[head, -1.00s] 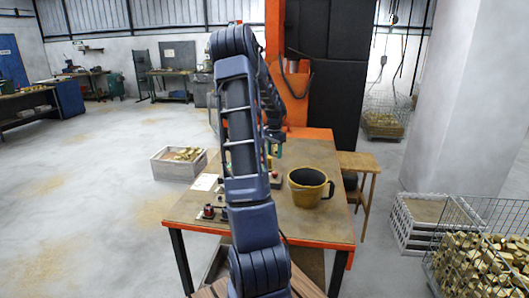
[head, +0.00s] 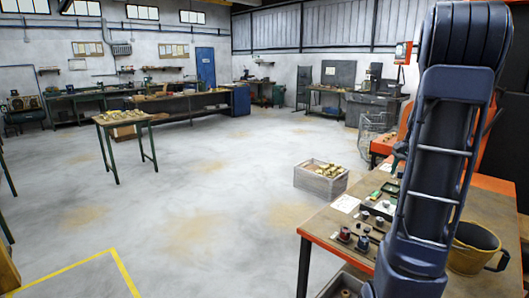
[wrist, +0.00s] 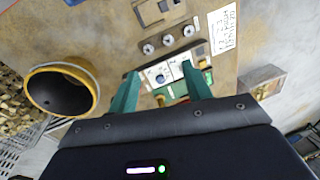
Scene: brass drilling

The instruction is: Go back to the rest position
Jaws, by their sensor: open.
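My gripper (wrist: 160,72) shows in the wrist view as two green fingers, spread apart with nothing held between them. It is above the work table (wrist: 110,45). A small white panel with knobs (wrist: 165,74) on the table shows between and beyond the fingers; I cannot tell the exact gap to it. In the head view my arm stands upright at the right, over the table (head: 325,222), and hides the gripper.
Small parts and a paper sheet (head: 345,203) lie there. A crate of brass pieces (head: 321,183) stands on the floor. Open floor spreads left.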

